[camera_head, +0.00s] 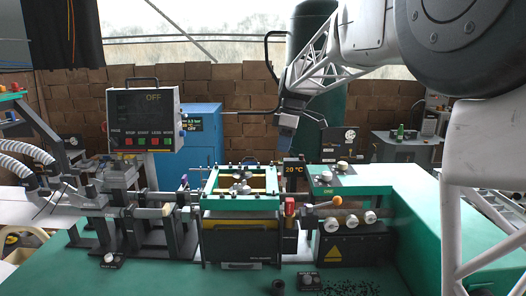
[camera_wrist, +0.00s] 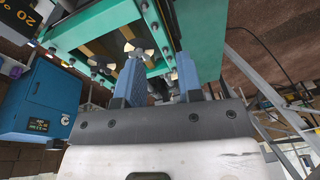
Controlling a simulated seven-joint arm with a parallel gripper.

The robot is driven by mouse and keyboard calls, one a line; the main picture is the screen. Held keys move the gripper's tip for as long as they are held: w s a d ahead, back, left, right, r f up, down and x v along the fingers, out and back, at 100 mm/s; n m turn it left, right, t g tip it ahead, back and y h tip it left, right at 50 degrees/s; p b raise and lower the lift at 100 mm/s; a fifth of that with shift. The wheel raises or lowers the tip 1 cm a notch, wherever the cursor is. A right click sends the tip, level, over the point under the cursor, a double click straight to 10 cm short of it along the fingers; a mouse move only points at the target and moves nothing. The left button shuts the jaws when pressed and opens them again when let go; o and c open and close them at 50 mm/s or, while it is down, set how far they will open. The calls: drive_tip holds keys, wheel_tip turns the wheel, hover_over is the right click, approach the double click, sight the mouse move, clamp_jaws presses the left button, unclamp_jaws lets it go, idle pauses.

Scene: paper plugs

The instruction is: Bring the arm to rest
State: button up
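My gripper (camera_head: 287,132) hangs in the air behind and to the right of the green-framed press (camera_head: 242,203), clear of the bench in the camera_head view. In the camera_wrist view its two blue fingers (camera_wrist: 160,76) stand apart, and I see nothing held between them. The green frame (camera_wrist: 100,25) with its metal wing knobs lies beyond the fingertips in that view. My arm comes in from the upper right.
A control box (camera_head: 144,118) reading OFF stands at the left, with a blue cabinet (camera_head: 203,140) behind. A 20 °C display (camera_head: 294,170) stands below my gripper. A knobbed panel (camera_head: 350,222) and a green bench (camera_head: 425,205) lie to the right. Open air surrounds my gripper.

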drive_tip(key=s+d+f+m+t, duration=0.1)
drive_tip(key=s+d+f+m, duration=0.3)
drive_tip(key=s, duration=1.1)
drive_tip(key=s+d+f+m+t+h, duration=0.1)
drive_tip(key=s+d+f+m, duration=0.3)
drive_tip(key=s, duration=1.2)
drive_tip(key=s+d+f+m+t+h, duration=0.1)
drive_tip(key=s+d+f+m, duration=0.3)
drive_tip(key=s, duration=1.2)
drive_tip(key=f+m, duration=0.1)
drive_tip(key=m, duration=0.3)
drive_tip(key=shift+f, duration=0.15)
